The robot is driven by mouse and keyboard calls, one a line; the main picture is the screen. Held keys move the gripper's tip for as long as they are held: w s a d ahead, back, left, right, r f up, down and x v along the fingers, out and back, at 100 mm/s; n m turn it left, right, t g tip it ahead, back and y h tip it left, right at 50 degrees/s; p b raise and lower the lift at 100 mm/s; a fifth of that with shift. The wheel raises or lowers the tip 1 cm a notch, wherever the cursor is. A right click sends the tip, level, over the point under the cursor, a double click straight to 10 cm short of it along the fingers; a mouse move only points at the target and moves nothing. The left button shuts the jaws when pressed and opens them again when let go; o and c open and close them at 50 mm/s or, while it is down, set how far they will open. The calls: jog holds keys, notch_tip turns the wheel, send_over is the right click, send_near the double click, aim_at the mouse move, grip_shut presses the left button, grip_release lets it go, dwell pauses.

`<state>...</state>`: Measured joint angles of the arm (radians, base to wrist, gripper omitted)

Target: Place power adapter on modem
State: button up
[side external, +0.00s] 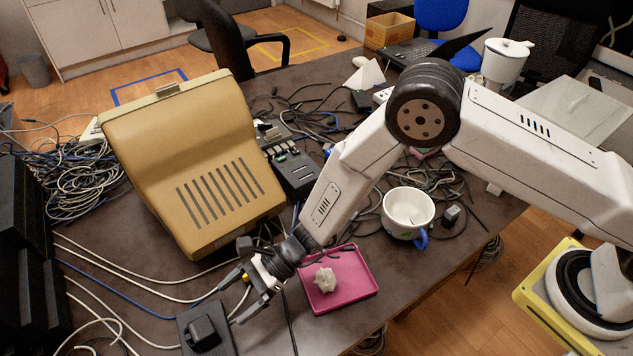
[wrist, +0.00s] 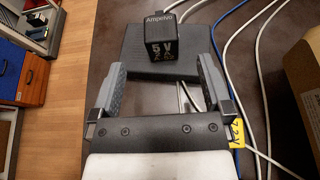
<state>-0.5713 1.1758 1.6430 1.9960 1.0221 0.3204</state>
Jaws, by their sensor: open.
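A black power adapter (wrist: 169,46) with white print, "5 V" among it, rests on a flat dark box, likely the modem (wrist: 134,62). In the side view the adapter (side external: 202,333) sits on the same dark box (side external: 228,341) at the bottom edge, which the frame cuts off. My gripper (wrist: 158,78) is open and empty. Its two fingers are spread wide over the near part of the box, with the adapter just ahead of the gap between them. In the side view my gripper (side external: 238,298) is at the upper right of the adapter, apart from it.
A tan slotted case (side external: 185,150) stands behind my gripper. A pink tray (side external: 352,266) with a white lump and a white mug (side external: 408,210) are to the right. White and blue cables (side external: 125,290) lie left of the box. A black networking device (side external: 295,172) stands farther back.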

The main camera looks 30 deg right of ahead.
jog(key=shift+v, duration=1.25)
jog(key=s+d+r+n+t+h, duration=0.1)
jog(key=s+d+r+n+h, duration=0.2)
jog(key=d, duration=0.9)
jog(key=s+d+r+n+h, duration=0.3)
jog(key=d+r+n+h, duration=0.3)
jog(key=d+n, duration=0.3)
jog(key=s+d+r+n+t+h, duration=0.1)
jog(key=d+r+n+h, duration=0.3)
jog(key=d, duration=1.2)
notch_tip(320, 180, up, 2)
jog(key=shift+s+d+r+n+t, duration=0.15)
jog(key=shift+s+d+n+t, duration=0.2)
jog(key=shift+s+n, duration=0.6)
